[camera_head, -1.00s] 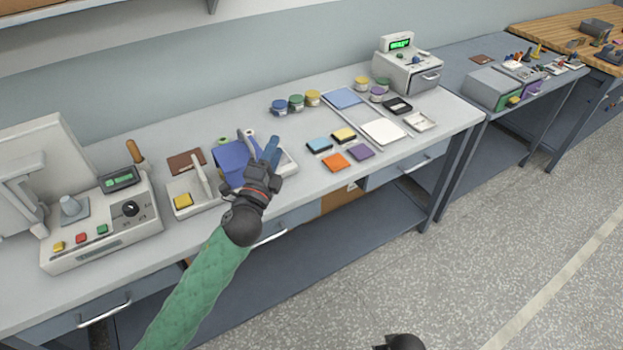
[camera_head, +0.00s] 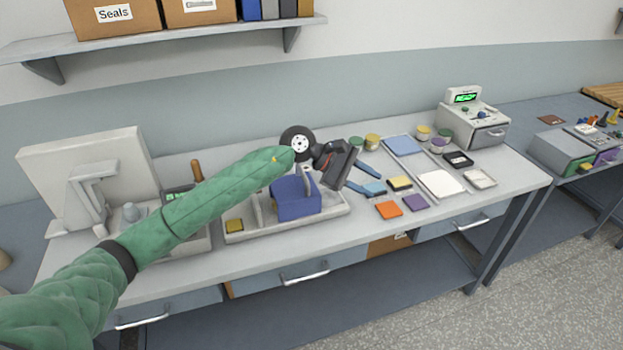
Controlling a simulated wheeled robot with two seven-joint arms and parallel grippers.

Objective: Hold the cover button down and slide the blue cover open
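The blue cover (camera_head: 297,204) sits on the light grey tray (camera_head: 335,211) on the workbench, over its middle part. A yellow button (camera_head: 234,225), likely the cover button, is at the tray's left end. My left gripper (camera_head: 369,178) is in the air to the right of the cover, apart from it. Its two blue fingers are spread with nothing between them. My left arm crosses in front of the tray's back left part and hides some of it. My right gripper is out of view.
A machine with a tilted panel (camera_head: 85,165) stands left, partly behind my arm. Coloured pads, including an orange one (camera_head: 388,209), lie right of the tray. Jars (camera_head: 372,142) stand behind. A shelf (camera_head: 170,38) with boxes hangs above.

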